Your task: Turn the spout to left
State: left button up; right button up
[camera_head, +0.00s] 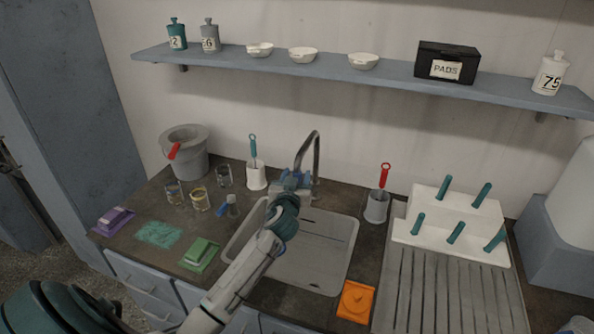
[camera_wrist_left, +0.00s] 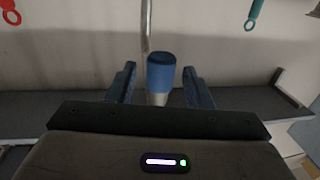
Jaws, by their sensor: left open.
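The metal spout (camera_head: 316,150) of the tap rises behind the sink and bends over toward the front left. Its thin pipe also shows in the left wrist view (camera_wrist_left: 145,28). My left gripper (camera_head: 293,176) is at the spout's lower end, above the back of the sink. In the left wrist view, a blue-capped nozzle (camera_wrist_left: 160,72) stands between the two open fingers of my left gripper (camera_wrist_left: 159,88). A gap shows on each side of it. The wrist hides part of the tap in the head view. My right gripper is not in view.
The sink (camera_head: 325,245) lies below my left arm. A white cup with a teal brush (camera_head: 256,177) stands left of the tap, a grey cup with a red brush (camera_head: 376,208) right of it. Glasses and a grey bucket (camera_head: 190,155) stand farther left. A shelf (camera_head: 330,72) runs above.

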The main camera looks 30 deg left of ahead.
pick_arm(q)
jog(key=shift+w+a, duration=0.2)
jog(key=shift+w, duration=0.3)
jog(key=c, duration=1)
grip_shut()
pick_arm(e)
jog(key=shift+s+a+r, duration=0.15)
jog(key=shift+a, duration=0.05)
